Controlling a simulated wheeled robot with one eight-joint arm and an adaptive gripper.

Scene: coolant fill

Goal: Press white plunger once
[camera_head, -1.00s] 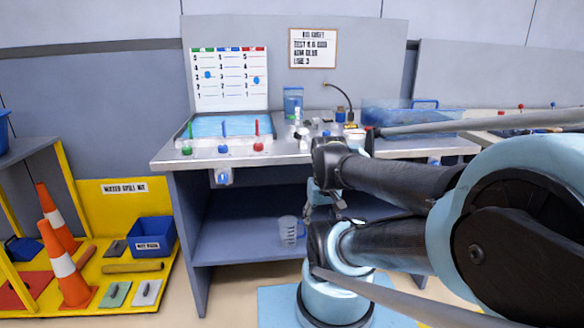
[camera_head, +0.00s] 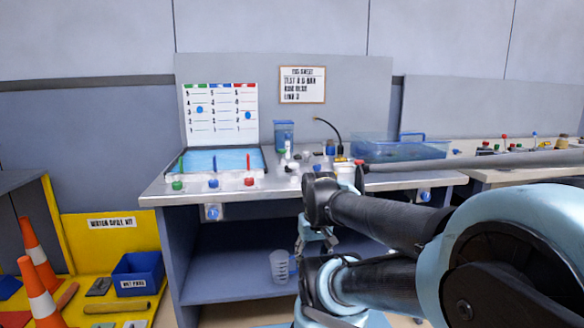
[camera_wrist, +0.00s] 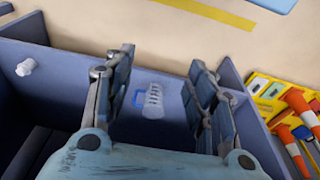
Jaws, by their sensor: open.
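I cannot tell for sure which part is the white plunger. Small white fittings (camera_head: 288,150) stand at the back of the bench top, too small to make out. A white stubby cylinder (camera_wrist: 25,67) shows at the left of the wrist view, apart from my fingers. My gripper (camera_head: 317,238) hangs in front of the bench, below the top's front edge. In the wrist view my gripper (camera_wrist: 162,60) is open, with nothing between its fingers. It faces the shelf, where a clear measuring jug (camera_wrist: 152,101) stands beyond the fingers.
The bench top (camera_head: 330,185) holds a blue tray (camera_head: 222,162) with coloured sticks, a blue-lidded clear container (camera_head: 284,136) and a blue tank (camera_head: 385,150). The lower shelf (camera_head: 225,280) is mostly clear. A yellow spill-kit bay (camera_head: 85,250) with cones (camera_head: 40,295) stands left.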

